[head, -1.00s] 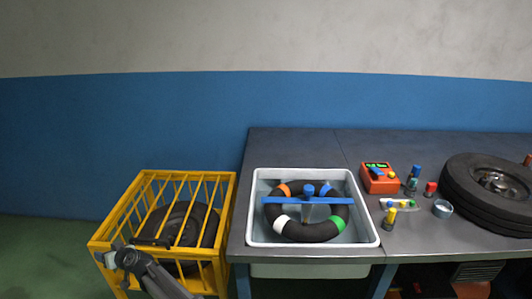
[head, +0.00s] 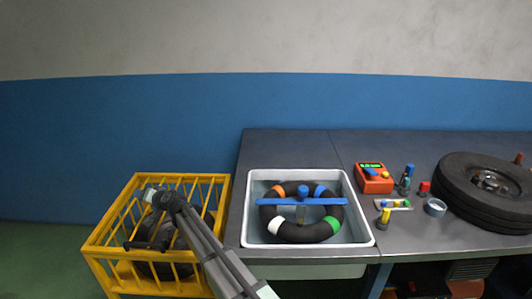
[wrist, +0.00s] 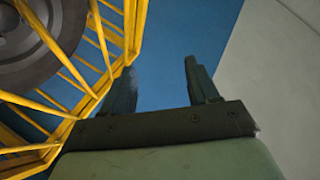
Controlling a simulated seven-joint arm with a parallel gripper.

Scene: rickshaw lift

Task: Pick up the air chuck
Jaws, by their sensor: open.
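My gripper (wrist: 160,64) shows in the wrist view with its two dark fingers apart and nothing between them. It is near the yellow cage, with the blue wall behind the fingers. I cannot tell for certain which thing is the air chuck. A small upright piece with a blue top (head: 407,180) stands on the bench right of an orange box with a green display (head: 374,180). A blue piece also lies on that box. My gripper is far left of both.
The yellow cage (head: 100,245) holds a wheel, also seen in the wrist view (wrist: 40,40). A white tub (head: 360,215) holds a dark ring under a blue bar (head: 280,201). A ring (head: 435,207), small colored pieces and a large tire (head: 470,220) crowd the bench's right.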

